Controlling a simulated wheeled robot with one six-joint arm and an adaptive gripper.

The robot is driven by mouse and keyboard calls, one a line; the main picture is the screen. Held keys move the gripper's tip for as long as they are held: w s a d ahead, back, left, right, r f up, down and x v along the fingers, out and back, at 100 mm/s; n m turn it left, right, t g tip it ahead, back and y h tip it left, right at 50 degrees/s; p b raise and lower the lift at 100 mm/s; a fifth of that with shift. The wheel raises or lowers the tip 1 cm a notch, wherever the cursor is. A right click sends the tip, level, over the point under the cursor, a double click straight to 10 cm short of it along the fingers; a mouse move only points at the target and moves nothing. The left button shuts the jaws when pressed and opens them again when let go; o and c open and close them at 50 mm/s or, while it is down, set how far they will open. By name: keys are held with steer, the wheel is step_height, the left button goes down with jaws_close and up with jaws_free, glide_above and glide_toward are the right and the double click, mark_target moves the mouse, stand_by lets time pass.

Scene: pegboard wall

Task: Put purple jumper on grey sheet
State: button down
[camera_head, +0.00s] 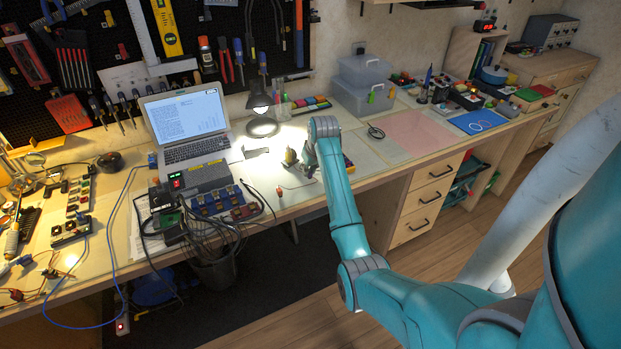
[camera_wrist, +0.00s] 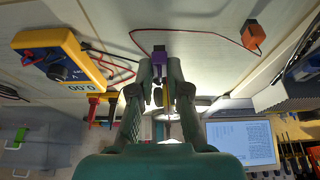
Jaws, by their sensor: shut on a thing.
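A small purple jumper (camera_wrist: 159,49) sits between the fingertips of my gripper (camera_wrist: 160,72) in the wrist view. The gripper is shut on it, and the fingers hide part of it. In the head view, my gripper (camera_head: 306,163) is over the workbench, right of the laptop; the jumper cannot be made out there. A pale grey sheet (camera_head: 377,147) lies flat on the bench to the right of my gripper, left of a pink sheet (camera_head: 420,130).
A yellow multimeter (camera_wrist: 58,58) with leads lies beside my gripper. A small orange block (camera_wrist: 253,36) with a red wire lies on the other side. The lamp (camera_head: 259,100), laptop (camera_head: 188,130) and clear boxes (camera_head: 366,88) stand nearby. A black cable (camera_head: 376,132) lies near the grey sheet.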

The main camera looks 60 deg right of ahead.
mark_target(310, 175)
steer(key=shift+f, duration=1.9)
steer(key=shift+a+f, duration=0.1)
steer(key=c, duration=1.1)
jaws_free()
steer(key=shift+c, duration=0.2)
